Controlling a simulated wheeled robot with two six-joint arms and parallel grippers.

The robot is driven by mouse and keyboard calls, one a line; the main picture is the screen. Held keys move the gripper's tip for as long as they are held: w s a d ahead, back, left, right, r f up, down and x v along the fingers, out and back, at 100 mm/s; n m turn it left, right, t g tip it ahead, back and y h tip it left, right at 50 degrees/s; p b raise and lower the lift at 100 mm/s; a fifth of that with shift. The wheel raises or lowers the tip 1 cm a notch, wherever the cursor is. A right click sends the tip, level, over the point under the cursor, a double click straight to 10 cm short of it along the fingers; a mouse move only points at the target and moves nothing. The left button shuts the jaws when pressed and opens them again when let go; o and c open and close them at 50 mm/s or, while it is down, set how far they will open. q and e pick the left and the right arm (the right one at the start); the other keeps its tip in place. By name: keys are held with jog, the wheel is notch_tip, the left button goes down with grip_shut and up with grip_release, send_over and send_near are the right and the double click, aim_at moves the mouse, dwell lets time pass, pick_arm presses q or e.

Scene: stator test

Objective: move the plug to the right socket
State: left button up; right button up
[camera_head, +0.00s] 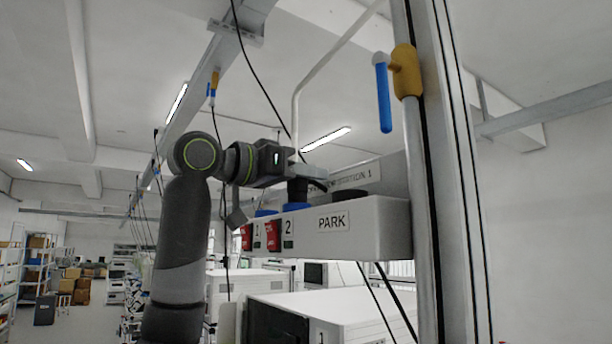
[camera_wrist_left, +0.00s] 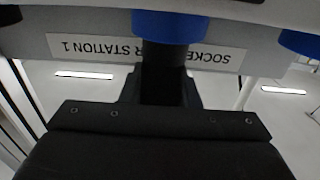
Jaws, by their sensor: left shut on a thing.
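A grey socket box (camera_head: 385,228) has red-flagged positions marked 1 and 2 and a place marked PARK. The dark plug (camera_head: 297,188) is upright at position 2, the right socket, directly over its blue collar (camera_head: 297,206). Whether it is fully seated cannot be told. In the left wrist view, which is upside down, the black plug (camera_wrist_left: 165,75) meets a blue collar (camera_wrist_left: 170,27). The blue ring of socket 1 (camera_head: 266,212) is to the left and empty. My right gripper is not in view.
The dark PARK holder (camera_head: 350,194) is right of the plug and looks empty. A metal post (camera_head: 425,200) with a yellow clamp and blue handle (camera_head: 383,92) stands right of the box. A white cabinet (camera_head: 350,305) is below. Black cables hang nearby.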

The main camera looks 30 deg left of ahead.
pick_arm(q)
jog(key=shift+f+b, duration=0.45)
jog(key=shift+f, duration=0.1)
jog(key=o, duration=1)
jog(key=shift+o, duration=0.2)
jog(key=shift+s+a, duration=0.1)
jog(key=shift+s+a+f+b, duration=0.1)
jog(key=shift+s+a+b, duration=0.05)
jog(key=shift+s+b, duration=0.2)
jog(key=b+v, duration=0.5)
jog(key=v, duration=1.1)
jog(key=shift+s+b, duration=0.25)
jog(key=shift+b, duration=0.1)
jog(key=shift+w+a, duration=0.1)
